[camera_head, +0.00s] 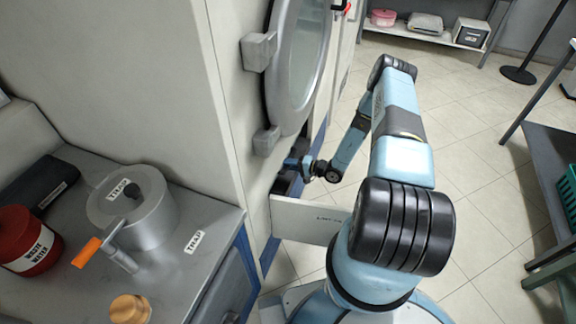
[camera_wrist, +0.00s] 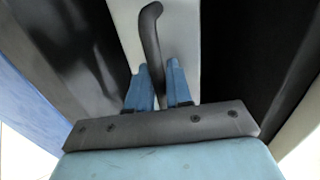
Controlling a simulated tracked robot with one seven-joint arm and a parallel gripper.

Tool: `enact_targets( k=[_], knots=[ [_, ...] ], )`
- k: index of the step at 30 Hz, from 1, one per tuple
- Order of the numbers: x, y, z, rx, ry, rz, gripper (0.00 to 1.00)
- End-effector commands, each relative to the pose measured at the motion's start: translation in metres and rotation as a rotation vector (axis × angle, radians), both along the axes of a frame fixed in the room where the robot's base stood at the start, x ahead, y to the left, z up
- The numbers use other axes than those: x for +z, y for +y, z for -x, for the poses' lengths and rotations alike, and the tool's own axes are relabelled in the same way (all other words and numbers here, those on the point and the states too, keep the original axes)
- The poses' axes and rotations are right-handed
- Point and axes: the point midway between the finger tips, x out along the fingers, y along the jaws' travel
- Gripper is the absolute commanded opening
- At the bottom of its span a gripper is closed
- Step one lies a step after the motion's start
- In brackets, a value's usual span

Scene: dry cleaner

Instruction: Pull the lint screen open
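The lint screen shows in the wrist view as a pale panel (camera_wrist: 182,35) with a dark curved handle (camera_wrist: 151,28). My gripper (camera_wrist: 160,80) has its two blue fingers on either side of the handle's lower part, with little or no gap, and looks shut on it. In the head view my gripper (camera_head: 303,168) is at a dark opening low on the machine, below the round door. A white labelled panel (camera_head: 305,220) stands out from the machine in front of the opening. The screen itself is hidden there.
The machine's round door (camera_head: 300,60) is above the opening. The tiled floor (camera_head: 470,180) to the right is clear.

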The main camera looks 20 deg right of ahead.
Motion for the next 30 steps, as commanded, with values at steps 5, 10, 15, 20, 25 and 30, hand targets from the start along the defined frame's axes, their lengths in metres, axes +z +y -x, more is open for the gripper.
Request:
enact_targets(
  k=[5, 10, 15, 20, 25, 30],
  knots=[
    [-0.001, -0.001, 0.001, 0.0, 0.003, 0.002, 0.0],
    [-0.002, -0.001, 0.001, -0.001, 0.003, 0.003, 0.0],
    [-0.002, 0.003, 0.001, -0.001, 0.004, 0.002, 0.0],
    [-0.002, -0.007, 0.007, 0.001, 0.005, 0.004, 0.0],
    [-0.003, -0.032, 0.024, -0.003, 0.006, 0.004, 0.0],
    [-0.003, -0.073, 0.053, -0.007, 0.008, 0.004, 0.0]
  ],
)
